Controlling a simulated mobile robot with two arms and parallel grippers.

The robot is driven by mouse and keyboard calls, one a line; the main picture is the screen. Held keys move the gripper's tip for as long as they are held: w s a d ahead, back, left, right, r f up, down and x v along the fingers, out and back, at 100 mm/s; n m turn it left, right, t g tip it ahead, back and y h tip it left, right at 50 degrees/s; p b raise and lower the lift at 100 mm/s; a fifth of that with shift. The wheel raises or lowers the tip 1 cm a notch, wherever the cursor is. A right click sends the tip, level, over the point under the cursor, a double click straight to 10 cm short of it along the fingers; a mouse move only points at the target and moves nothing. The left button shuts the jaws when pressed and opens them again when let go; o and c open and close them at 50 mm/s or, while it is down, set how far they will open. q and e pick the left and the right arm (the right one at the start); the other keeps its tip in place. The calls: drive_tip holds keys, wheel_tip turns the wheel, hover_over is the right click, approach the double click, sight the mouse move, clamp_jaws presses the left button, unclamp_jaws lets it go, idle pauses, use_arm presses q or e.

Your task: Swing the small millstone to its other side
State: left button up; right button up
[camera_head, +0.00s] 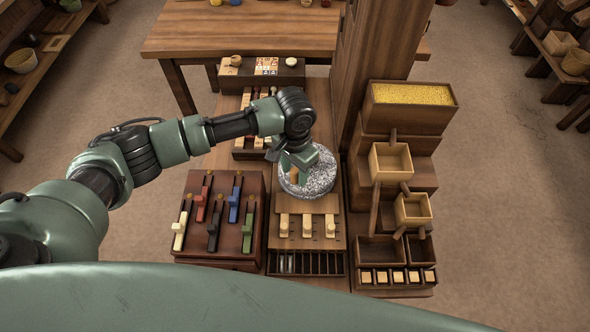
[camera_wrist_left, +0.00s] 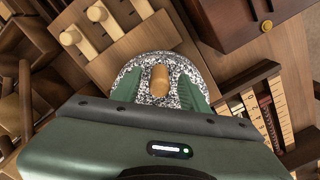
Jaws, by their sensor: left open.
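The small millstone (camera_head: 322,180) is a round, speckled grey-and-white stone on the wooden bench, in the middle of the head view. It also shows in the left wrist view (camera_wrist_left: 140,72). Its upright wooden handle peg (camera_wrist_left: 159,80) stands near the stone's rim, on the left side in the head view. My left gripper (camera_head: 293,172) is over that side of the stone. In the wrist view its green fingers are open, one on each side of the peg; I cannot tell whether they touch it. My right gripper is not in view.
A box with coloured sliders (camera_head: 220,215) stands left of the stone. Pale wooden pegs (camera_head: 307,226) stand on a board just in front of it. Stepped wooden trays and a grain-filled bin (camera_head: 411,94) stand to the right, beside a tall wooden post (camera_head: 375,70).

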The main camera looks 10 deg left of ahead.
use_arm(q)
drive_tip(key=shift+f, duration=0.1)
clamp_jaws()
idle(1.4)
